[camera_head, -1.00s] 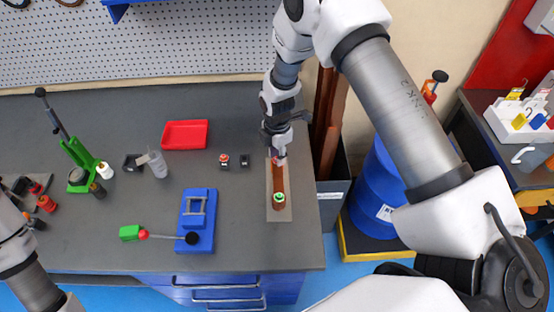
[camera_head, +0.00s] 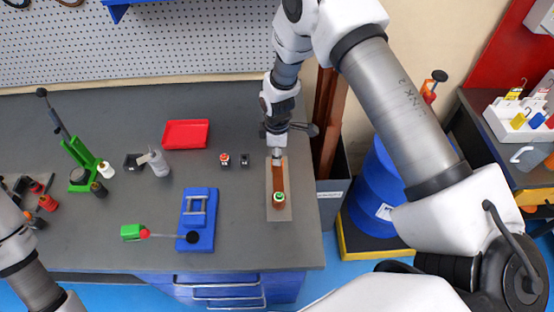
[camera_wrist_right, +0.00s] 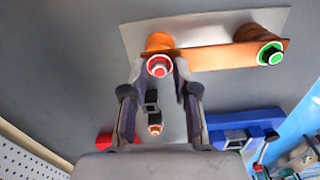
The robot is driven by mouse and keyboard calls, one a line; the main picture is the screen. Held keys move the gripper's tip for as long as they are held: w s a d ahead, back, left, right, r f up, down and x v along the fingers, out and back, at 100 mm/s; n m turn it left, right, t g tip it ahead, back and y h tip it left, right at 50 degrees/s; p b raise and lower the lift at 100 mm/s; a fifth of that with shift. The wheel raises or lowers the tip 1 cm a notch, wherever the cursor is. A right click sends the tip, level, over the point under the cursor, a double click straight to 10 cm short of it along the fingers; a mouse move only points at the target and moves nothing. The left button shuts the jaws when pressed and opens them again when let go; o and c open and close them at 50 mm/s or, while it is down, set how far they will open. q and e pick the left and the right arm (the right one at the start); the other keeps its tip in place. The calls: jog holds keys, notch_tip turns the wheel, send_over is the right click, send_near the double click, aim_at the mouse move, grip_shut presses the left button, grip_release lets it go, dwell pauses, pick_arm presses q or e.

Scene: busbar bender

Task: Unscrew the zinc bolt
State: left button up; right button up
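The copper busbar (camera_head: 279,178) lies on a light plate (camera_head: 279,213) at the right of the table. In the wrist view, the bar (camera_wrist_right: 215,57) has a bolt at each end on an orange post. The near bolt (camera_wrist_right: 159,67) has a pale metallic head and red ring, so it looks like the zinc one. The other bolt (camera_wrist_right: 270,54) has a dark head and green ring; it also shows in the head view (camera_head: 279,197). My right gripper (camera_wrist_right: 159,66) is open, its fingers on either side of the red-ringed bolt with slight gaps visible. My left gripper is out of view.
A red tray (camera_head: 186,134), a small red-topped piece (camera_head: 224,159) and a small black piece (camera_head: 244,160) lie left of the bar. A blue bender (camera_head: 197,222) with a lever stands nearer the front. A blue drum (camera_head: 378,180) stands right of the table.

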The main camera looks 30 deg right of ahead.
jog(key=m, duration=0.5)
jog(key=shift+m, duration=0.3)
jog(key=m+p, duration=0.1)
jog(key=m, duration=0.4)
jog(key=shift+m, duration=0.6)
